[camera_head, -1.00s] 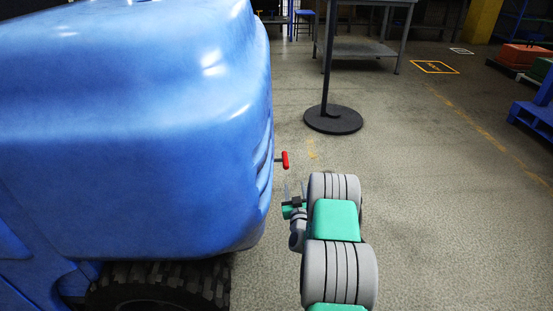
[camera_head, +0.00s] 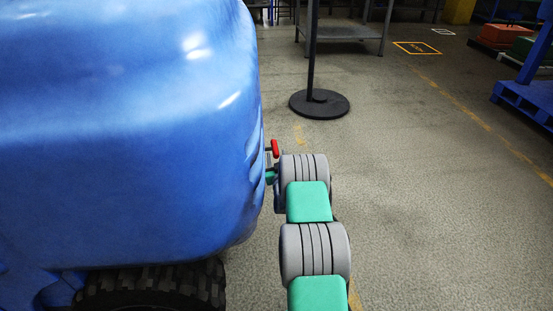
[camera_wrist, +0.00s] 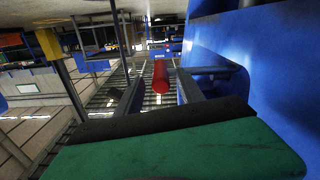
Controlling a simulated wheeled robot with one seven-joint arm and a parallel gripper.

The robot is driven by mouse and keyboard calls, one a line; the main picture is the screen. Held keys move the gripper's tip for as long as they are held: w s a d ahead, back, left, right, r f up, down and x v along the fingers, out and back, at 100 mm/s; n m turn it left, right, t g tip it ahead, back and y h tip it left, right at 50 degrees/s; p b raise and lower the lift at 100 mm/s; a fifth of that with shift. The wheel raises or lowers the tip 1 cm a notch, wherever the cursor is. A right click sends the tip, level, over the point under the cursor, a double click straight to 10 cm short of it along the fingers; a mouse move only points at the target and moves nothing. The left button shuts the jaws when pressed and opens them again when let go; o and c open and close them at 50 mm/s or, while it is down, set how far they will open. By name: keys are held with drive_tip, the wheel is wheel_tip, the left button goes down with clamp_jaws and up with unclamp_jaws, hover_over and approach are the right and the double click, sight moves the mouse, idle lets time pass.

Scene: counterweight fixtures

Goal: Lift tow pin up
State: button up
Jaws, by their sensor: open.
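The tow pin (camera_head: 275,148) has a red handle and sticks out from the side of the blue vehicle (camera_head: 130,130). In the wrist view the red pin (camera_wrist: 160,78) shows ahead, in the gap between my two dark fingers. My gripper (camera_wrist: 161,88) is open, with a finger on each side of the pin; contact is not visible. In the head view my gripper (camera_head: 269,172) is close beside the vehicle, just below the red handle, and partly hidden by my arm. The pin's lower part is hidden.
The blue vehicle body stands close along the gripper's right side in the wrist view. A black post on a round base (camera_head: 319,104) and a grey metal table (camera_head: 345,32) stand behind. A blue pallet (camera_head: 525,101) is at the right. The floor between is clear.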

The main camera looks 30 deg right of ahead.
drive_tip(key=shift+c, duration=0.3)
clamp_jaws()
idle(1.0)
